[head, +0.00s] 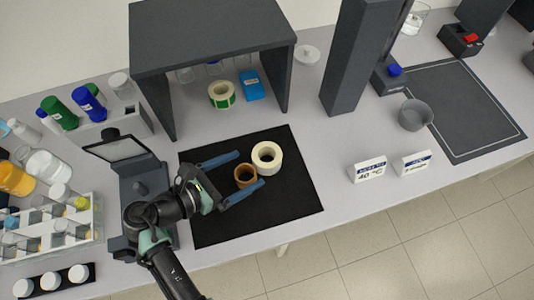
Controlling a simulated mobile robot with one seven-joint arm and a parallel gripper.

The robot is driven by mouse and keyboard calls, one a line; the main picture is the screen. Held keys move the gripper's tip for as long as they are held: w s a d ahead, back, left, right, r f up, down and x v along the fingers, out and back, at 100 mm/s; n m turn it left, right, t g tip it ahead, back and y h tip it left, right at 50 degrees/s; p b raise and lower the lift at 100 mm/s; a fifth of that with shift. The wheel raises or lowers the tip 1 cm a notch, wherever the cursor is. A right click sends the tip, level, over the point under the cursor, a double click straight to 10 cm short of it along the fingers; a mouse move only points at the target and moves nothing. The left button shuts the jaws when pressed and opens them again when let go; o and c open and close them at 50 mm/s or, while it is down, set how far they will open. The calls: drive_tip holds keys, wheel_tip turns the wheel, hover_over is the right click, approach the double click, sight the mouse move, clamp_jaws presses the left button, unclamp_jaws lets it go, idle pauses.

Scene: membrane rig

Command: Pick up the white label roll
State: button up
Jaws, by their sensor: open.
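The white label roll (267,157) lies on the black mat (300,207), its hole facing up. A brown roll (245,176) sits just left of and below it on the same mat. My gripper (250,169) is open, its two blue fingers pointing right, one above and one below the brown roll. The brown roll appears between the fingers, and the white roll is just past the fingertips. I cannot tell the height of the fingers or whether they touch either roll.
A dark shelf (210,30) stands behind the mat, with a green-edged roll (222,95) and a blue box (252,85) under it. A dark column (358,60) and two sign cards (368,170) stand to the right. A bottle rack (60,225) is at left. The mat's right side is clear.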

sight(258, 161)
drive_tip(key=x, duration=0.6)
drive_tip(key=shift+w+d+r+p, duration=0.2)
drive_tip(key=shift+w+p, duration=0.1)
drive_tip(key=shift+p, duration=0.1)
drive_tip(key=shift+c, duration=0.2)
drive_tip(key=c, duration=1)
